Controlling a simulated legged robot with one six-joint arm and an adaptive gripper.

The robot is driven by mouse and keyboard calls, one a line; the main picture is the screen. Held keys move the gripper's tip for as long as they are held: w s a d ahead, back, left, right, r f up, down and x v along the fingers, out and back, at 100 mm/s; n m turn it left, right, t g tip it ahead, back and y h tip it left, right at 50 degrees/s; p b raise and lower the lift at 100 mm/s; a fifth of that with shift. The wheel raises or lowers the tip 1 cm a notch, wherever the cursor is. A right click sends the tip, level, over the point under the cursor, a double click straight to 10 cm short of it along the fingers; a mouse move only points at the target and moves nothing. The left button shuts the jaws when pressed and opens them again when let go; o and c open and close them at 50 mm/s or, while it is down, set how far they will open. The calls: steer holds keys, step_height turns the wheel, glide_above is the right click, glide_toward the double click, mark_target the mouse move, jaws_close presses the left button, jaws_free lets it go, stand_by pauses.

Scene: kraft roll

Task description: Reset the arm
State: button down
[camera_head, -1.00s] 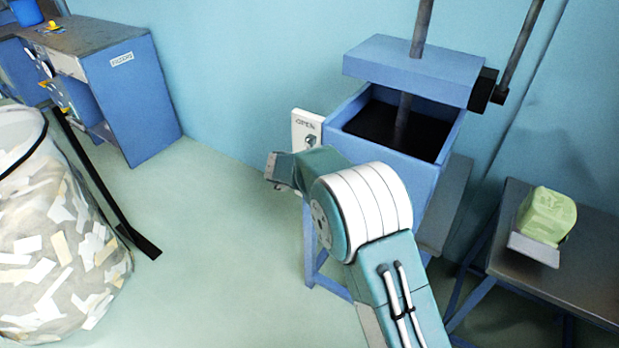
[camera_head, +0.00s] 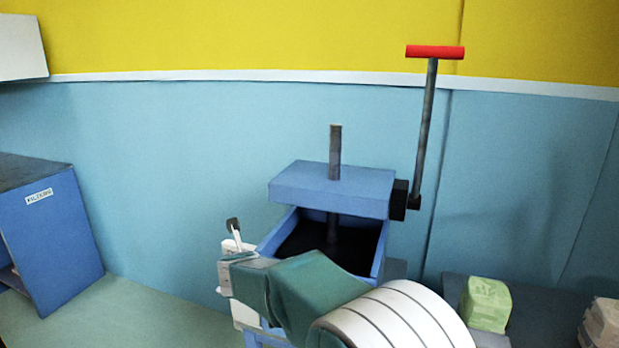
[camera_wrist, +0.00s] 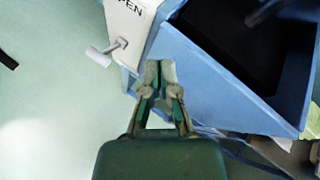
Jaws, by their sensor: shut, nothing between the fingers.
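My arm reaches in from the bottom of the head view. My gripper (camera_head: 226,276) is in front of the white switch panel (camera_head: 247,314) on the blue press (camera_head: 375,262). In the wrist view my gripper (camera_wrist: 161,68) has its fingertips together with nothing between them, in front of the press's blue wall (camera_wrist: 205,72). The panel's small lever (camera_head: 234,230) also shows in the wrist view (camera_wrist: 104,53), left of the fingertips and apart from them. I cannot tell whether the fingertips touch the wall.
The press has a dark open chamber, a raised blue plate (camera_head: 330,190) and a tall red-handled lever (camera_head: 435,52). A green block (camera_head: 486,303) sits on a dark table at right. A blue cabinet (camera_head: 50,245) stands at left. Floor between cabinet and press is clear.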

steer(key=s+d+r+n+y, duration=0.5)
steer(key=s+d+r+n, duration=0.7)
steer(key=n, duration=0.5)
steer(key=s+d+f+n+g+h, duration=0.3)
steer(key=s+d+n, duration=0.4)
steer(key=s, duration=0.5)
steer(key=s+d+f+n+g+h, duration=0.3)
steer(key=s+d+f+n, duration=0.3)
steer(key=s+d, duration=0.5)
steer(key=shift+s+n, duration=0.4)
steer(key=shift+s, duration=0.35)
steer(key=shift+d, duration=0.1)
